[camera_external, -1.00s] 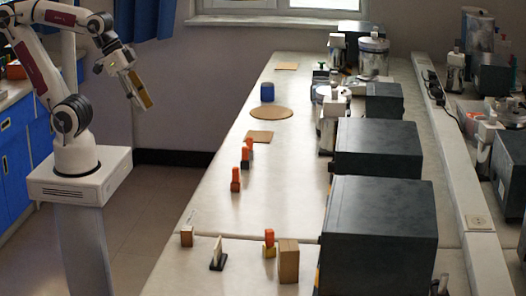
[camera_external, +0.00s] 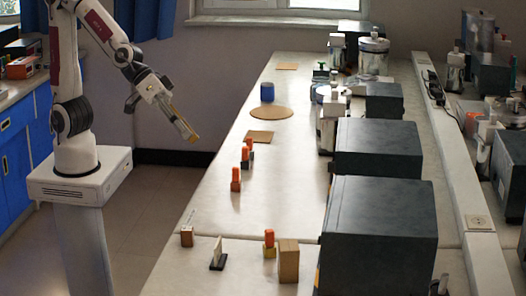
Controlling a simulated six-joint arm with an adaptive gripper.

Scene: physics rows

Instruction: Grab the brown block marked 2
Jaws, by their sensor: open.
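A tall brown block (camera_external: 289,262) stands upright at the near end of the white bench. A small brown block (camera_external: 187,238) with a thin, pale thing sticking up from it is at the bench's near left edge. I cannot read a number on either block. My gripper (camera_external: 190,134) is open and empty, in the air left of the bench. It points down and to the right, well above and behind both blocks in the picture.
Orange-topped pieces (camera_external: 236,180) stand along the bench, one close to the tall block. A dark holder with a pale card (camera_external: 218,254) is between the blocks. Dark boxes (camera_external: 378,228) line the right side. A blue cup (camera_external: 267,92) stands farther back.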

